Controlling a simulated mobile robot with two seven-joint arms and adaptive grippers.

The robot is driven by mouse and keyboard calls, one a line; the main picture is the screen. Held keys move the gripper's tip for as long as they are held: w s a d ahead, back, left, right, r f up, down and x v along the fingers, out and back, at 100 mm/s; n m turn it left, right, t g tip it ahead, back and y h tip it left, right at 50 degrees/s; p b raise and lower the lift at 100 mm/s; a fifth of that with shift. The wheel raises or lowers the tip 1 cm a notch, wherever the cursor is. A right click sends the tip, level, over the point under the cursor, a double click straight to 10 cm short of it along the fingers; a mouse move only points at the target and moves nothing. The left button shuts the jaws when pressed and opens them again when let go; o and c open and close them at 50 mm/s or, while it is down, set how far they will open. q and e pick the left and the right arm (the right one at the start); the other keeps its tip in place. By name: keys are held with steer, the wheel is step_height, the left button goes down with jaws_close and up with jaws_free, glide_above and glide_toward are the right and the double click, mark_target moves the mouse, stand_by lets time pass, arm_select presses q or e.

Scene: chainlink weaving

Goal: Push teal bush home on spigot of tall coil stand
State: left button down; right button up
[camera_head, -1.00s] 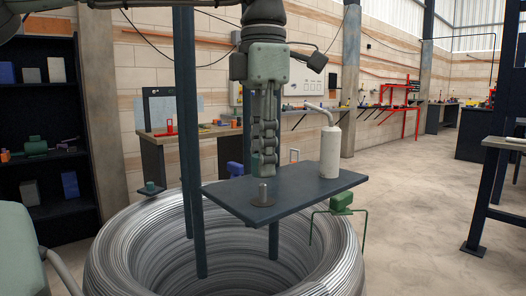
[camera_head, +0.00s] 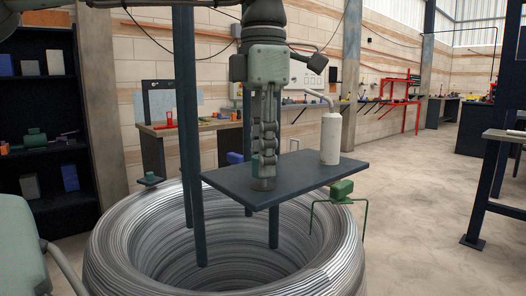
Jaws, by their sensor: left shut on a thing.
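The tall coil stand has a dark flat top plate (camera_head: 300,180) on dark legs that go down into a big wire coil. My left gripper (camera_head: 264,177) comes down from above, pointing downward over the plate's front left part. It is shut, with its fingertips close above the spigot's round foot (camera_head: 264,185). The fingers cover the spigot itself. My right gripper is not in view.
A pale bottle-like cylinder (camera_head: 330,139) with a bent spout stands at the plate's back right. A green block on thin legs (camera_head: 341,189) is at the coil's right rim (camera_head: 335,255). Two dark upright posts (camera_head: 199,150) stand close to the left of the gripper.

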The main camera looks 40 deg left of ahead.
arm_select(q)
steer(key=shift+f+b, duration=0.5)
steer(key=shift+f, duration=0.4)
steer(key=c, duration=1.2)
jaws_free()
steer(key=shift+o, duration=0.2)
steer(key=shift+r, duration=0.1)
step_height(320, 180, up, 12)
